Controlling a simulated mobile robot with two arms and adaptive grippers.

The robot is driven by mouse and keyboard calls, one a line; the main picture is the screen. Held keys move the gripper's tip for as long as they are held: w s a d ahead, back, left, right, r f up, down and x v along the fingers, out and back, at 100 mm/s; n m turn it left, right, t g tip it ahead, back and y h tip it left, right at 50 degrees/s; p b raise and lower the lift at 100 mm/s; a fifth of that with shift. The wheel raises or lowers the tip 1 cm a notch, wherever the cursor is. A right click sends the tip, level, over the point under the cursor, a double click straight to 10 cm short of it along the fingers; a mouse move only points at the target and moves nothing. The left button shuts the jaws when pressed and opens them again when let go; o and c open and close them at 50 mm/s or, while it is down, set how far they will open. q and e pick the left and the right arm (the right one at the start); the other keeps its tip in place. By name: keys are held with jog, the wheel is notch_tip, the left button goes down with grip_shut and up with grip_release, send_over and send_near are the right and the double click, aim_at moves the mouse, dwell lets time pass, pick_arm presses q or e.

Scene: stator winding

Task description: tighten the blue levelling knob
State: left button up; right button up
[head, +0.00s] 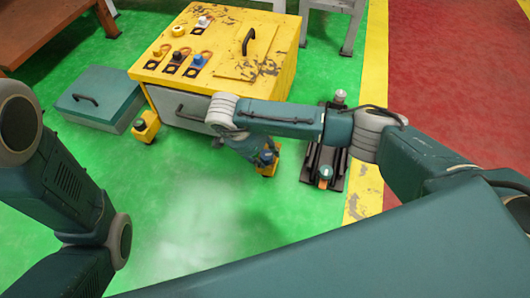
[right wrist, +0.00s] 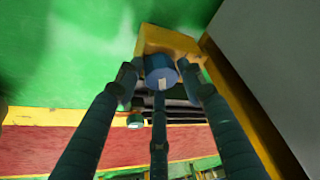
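The blue levelling knob (right wrist: 160,72) is a round blue cap with a pale mark, seen in the right wrist view against a yellow foot bracket (right wrist: 168,38). My right gripper (right wrist: 159,82) has its three dark fingers around the knob, with fingertips against its left, right and lower sides and no clear gap. In the head view my right gripper (head: 264,154) reaches down beside the front right corner of the yellow cabinet (head: 277,62); the yellow foot (head: 269,170) shows partly below it, the knob largely hidden. My left arm shows at left, its gripper out of frame.
Several toggle-like parts and a yellow knob (head: 178,31) sit on the cabinet top. A teal case (head: 98,95) stands left, another yellow foot (head: 146,127) at the front left corner. A dark rail device (head: 325,160) stands right. Green floor in front is clear.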

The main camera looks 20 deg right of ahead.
jog(key=shift+w+d+r, duration=0.1)
jog(key=shift+w+d, duration=0.05)
jog(key=c, duration=0.4)
jog(key=shift+w+r+m+g+p, duration=0.2)
jog(key=shift+r+m+g+p, duration=0.1)
jog(key=shift+m+p, duration=0.55)
jog(key=shift+c, duration=0.2)
jog(key=shift+d+f+m+g, duration=0.1)
jog(key=shift+f+m+g, duration=0.1)
jog(key=shift+m, duration=0.5)
jog(key=shift+d+f+m+g, duration=0.1)
jog(key=shift+m+g, duration=0.1)
jog(key=shift+m, duration=0.45)
jog(key=o, duration=1.1)
jog(key=shift+r, duration=0.1)
jog(key=shift+a, duration=0.15)
